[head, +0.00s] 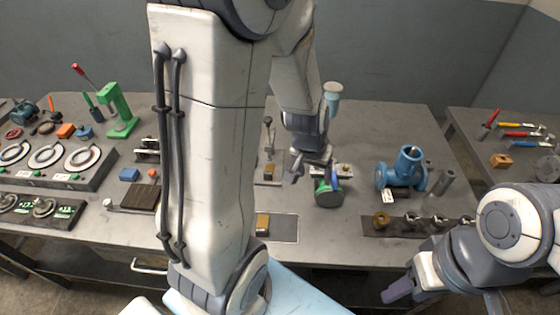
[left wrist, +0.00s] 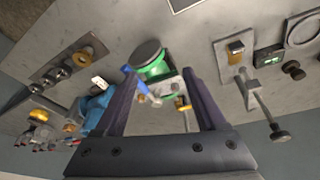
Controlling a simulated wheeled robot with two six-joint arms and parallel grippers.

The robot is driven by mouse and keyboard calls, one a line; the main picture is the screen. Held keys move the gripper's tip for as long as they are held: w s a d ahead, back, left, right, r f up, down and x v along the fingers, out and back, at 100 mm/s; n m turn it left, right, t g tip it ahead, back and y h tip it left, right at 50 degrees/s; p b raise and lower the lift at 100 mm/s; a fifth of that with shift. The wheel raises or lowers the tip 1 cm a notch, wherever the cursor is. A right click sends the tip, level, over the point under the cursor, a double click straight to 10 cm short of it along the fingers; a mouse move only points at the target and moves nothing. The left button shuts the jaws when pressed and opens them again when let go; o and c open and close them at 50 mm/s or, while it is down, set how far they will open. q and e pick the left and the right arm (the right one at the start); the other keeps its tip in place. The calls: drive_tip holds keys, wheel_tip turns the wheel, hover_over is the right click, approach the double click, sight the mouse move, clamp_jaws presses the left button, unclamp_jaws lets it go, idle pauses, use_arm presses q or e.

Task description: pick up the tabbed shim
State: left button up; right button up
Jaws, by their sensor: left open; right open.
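My left gripper (head: 312,172) hangs over the middle of the table, its fingers apart. In the left wrist view the left gripper (left wrist: 160,85) frames a green-sided round piece with a dark top (left wrist: 148,54), a blue strip (left wrist: 130,71) and small parts on a pale block. The green piece (head: 328,195) also shows in the head view, just below the gripper. I cannot tell for certain which small part is the tabbed shim; nothing is visibly held. My right gripper (head: 425,285) is low at the right, open and partly hidden by its own arm.
A blue valve body (head: 402,172) stands right of the left gripper, beside a grey cylinder (head: 441,184). A dark strip (head: 375,225) with several round parts lies in front. A grey plate (head: 286,228) with a tan block is nearer. My left arm hides much of the table's middle.

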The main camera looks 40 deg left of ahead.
use_arm(q)
drive_tip(key=a+f+n+y, duration=0.2)
drive_tip(key=a+f+n, duration=0.2)
drive_tip(key=a, duration=1.1)
hover_over(268, 173)
drive_tip(key=s+d, duration=0.2)
wheel_tip(268, 173, down, 5)
drive_tip(key=shift+t, duration=0.3)
drive_tip(key=shift+a+x, duration=0.15)
drive_tip(key=shift+x, duration=1.25)
drive_tip(key=shift+a+x, duration=0.15)
drive_tip(key=shift+x, duration=1.25)
drive_tip(key=shift+s, duration=0.15)
clamp_jaws()
